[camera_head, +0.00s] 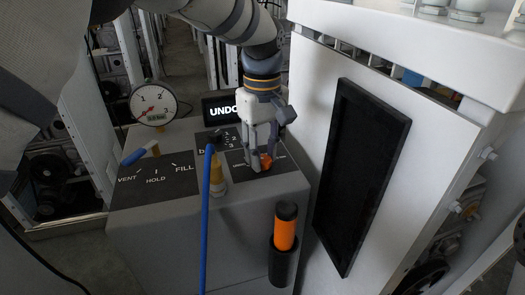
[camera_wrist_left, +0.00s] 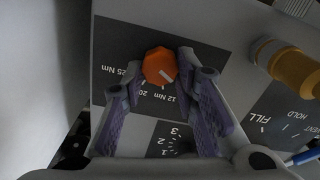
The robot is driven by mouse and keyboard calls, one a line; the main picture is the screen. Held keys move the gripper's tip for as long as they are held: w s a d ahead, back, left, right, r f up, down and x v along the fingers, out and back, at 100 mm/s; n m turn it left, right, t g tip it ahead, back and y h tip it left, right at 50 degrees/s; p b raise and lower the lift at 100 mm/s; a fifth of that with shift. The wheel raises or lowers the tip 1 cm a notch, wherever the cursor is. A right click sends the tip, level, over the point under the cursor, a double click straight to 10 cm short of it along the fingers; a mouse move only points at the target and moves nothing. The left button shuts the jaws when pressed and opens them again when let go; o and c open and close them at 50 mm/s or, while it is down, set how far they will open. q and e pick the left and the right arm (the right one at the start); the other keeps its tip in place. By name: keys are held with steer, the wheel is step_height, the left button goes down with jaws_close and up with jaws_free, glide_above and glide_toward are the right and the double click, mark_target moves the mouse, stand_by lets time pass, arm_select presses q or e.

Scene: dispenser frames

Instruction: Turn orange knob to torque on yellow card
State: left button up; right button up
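The orange knob (camera_head: 266,161) sits on a dark label plate on the grey console. In the left wrist view the knob (camera_wrist_left: 157,64) has a white pointer mark toward the lower right, on the side of the 12 Nm print. The plate (camera_wrist_left: 115,55) reads 25 Nm, 20 and 12 Nm, upside down there. My left gripper (camera_head: 262,148) reaches down over the knob. Its fingertips (camera_wrist_left: 160,62) stand on either side of it, apart, with a narrow gap showing at the left. Contact at the right is unclear. I cannot make out a yellow card. My right gripper is out of view.
A yellow-and-white fitting (camera_head: 217,178) with a blue hose (camera_head: 206,230) is left of the gripper. A blue lever (camera_head: 134,156) and an orange-handled tool (camera_head: 285,232) show. A white cabinet (camera_head: 385,190) is close right.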

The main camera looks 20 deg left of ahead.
arm_select(q)
jaws_close()
steer(key=shift+m, duration=0.3)
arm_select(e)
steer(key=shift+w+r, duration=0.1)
arm_select(q)
steer(key=m, duration=0.3)
steer(key=shift+p, duration=0.3)
steer(key=m, duration=0.3)
steer(key=shift+d+m, duration=0.1)
steer(key=shift+m, duration=0.2)
steer(key=m, duration=0.4)
steer(key=shift+d, duration=0.1)
steer(key=shift+f+m, duration=0.1)
steer(key=shift+m, duration=2.2)
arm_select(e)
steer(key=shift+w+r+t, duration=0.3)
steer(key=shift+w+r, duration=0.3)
arm_select(q)
steer(key=o, duration=1)
jaws_free()
